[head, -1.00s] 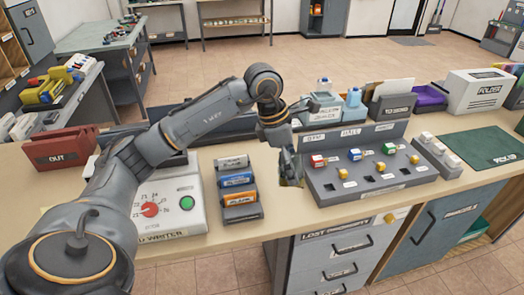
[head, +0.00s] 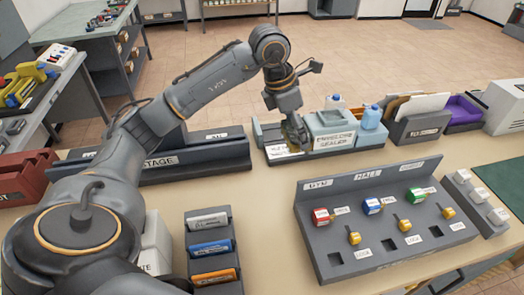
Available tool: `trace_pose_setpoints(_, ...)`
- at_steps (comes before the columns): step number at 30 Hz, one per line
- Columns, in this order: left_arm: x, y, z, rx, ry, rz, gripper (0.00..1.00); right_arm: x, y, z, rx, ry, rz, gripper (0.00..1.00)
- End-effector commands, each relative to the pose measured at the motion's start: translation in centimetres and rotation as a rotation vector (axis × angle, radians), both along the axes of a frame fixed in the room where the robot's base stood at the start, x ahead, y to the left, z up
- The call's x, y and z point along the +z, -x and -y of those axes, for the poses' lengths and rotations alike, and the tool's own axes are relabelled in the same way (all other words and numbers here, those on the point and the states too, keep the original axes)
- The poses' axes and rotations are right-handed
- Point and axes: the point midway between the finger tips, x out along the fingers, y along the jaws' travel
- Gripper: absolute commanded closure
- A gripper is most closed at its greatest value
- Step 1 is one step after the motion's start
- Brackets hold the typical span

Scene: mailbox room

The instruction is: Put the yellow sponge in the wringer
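My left gripper (head: 296,128) hangs over the left part of the envelope sealer station at the back of the counter. A small dull yellow patch, which looks like the yellow sponge (head: 300,140), shows between its fingertips, mostly hidden by the fingers. The gripper looks shut on it. Beneath is a dark grey-green tray (head: 263,134) with a white label at its front. Which part of it is the wringer I cannot tell, since the gripper covers it. The grey envelope sealer block (head: 335,138) stands right beside the gripper. My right gripper is out of view.
A dark STAGE tray (head: 200,160) lies to the left. In front are a grey panel with coloured stamps (head: 385,225) and a rack of labelled blocks (head: 211,248). The counter between them is bare.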

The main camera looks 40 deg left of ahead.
Motion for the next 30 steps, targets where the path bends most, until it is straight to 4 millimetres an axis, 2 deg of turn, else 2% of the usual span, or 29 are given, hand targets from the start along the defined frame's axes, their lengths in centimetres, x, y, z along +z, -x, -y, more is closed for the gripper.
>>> trace_pose_setpoints(5, -3.4, 0.3, 0.0, -0.002, -0.001, -0.011, 0.44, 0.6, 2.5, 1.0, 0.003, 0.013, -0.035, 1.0)
trace_pose_setpoints(9, -7.1, 0.3, 0.0, -0.001, 0.0, -0.01, 0.44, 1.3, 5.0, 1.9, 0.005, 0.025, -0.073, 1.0)
trace_pose_setpoints(11, -8.7, 0.3, 0.1, 0.0, 0.001, -0.009, 0.44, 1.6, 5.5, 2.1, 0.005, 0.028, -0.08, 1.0)
trace_pose_setpoints(15, -11.8, 0.3, 0.1, -0.001, 0.002, -0.008, 0.44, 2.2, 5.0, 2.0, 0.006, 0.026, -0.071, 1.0)
trace_pose_setpoints(18, -13.2, 0.2, 0.1, -0.001, 0.0, -0.004, 0.44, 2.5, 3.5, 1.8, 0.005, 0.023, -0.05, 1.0)
trace_pose_setpoints(22, -14.0, 0.2, 0.1, -0.002, 0.001, -0.002, 0.44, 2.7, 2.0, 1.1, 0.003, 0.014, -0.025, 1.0)
trace_pose_setpoints(30, -17.3, 0.3, 0.1, -0.001, 0.0, -0.005, 0.44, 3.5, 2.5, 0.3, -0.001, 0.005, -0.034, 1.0)
